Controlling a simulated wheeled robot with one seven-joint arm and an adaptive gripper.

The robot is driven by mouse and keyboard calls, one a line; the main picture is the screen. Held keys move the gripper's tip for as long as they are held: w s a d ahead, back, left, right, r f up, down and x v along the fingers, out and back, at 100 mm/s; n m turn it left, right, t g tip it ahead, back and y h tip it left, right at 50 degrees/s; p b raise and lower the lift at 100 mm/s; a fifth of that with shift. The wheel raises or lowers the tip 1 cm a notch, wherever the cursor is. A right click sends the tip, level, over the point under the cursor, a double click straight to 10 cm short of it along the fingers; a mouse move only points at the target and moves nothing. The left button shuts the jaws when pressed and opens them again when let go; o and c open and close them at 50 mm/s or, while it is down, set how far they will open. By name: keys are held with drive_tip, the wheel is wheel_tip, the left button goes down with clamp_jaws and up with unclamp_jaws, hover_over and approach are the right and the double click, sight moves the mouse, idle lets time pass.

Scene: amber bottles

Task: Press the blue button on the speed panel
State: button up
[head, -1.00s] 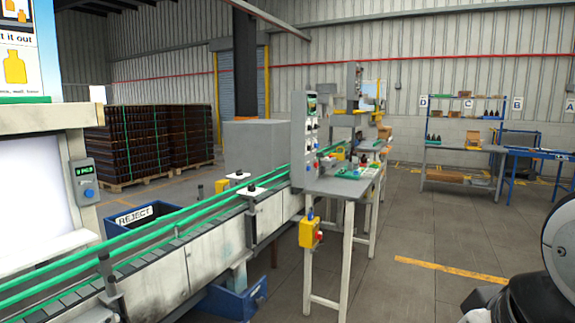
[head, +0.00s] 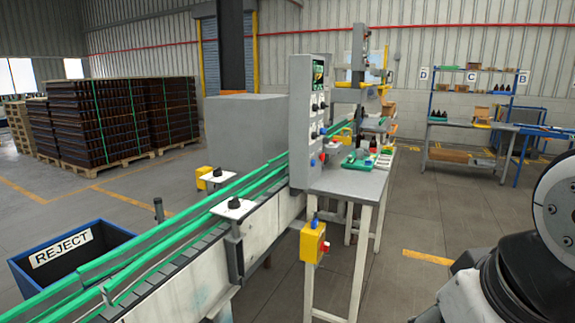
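A tall grey control cabinet (head: 302,125) stands beside the conveyor, with a small lit screen (head: 318,75) at the top and several dark knobs below it. A small blue spot (head: 323,131) shows low on its face, with a red one below it. I cannot read any label, so I cannot tell whether this is the speed panel. A yellow box (head: 312,243) with a red button (head: 325,248) and a blue part on top (head: 315,221) hangs at the near table leg. My gripper is out of view; only part of my arm shows at the right.
The green-railed conveyor (head: 150,268) runs from the lower left to the cabinet. A blue REJECT bin (head: 95,268) stands left of it. A grey worktable (head: 350,184) adjoins the cabinet. Stacked pallets (head: 75,120) stand behind. Floor right of the table (head: 420,215) is clear.

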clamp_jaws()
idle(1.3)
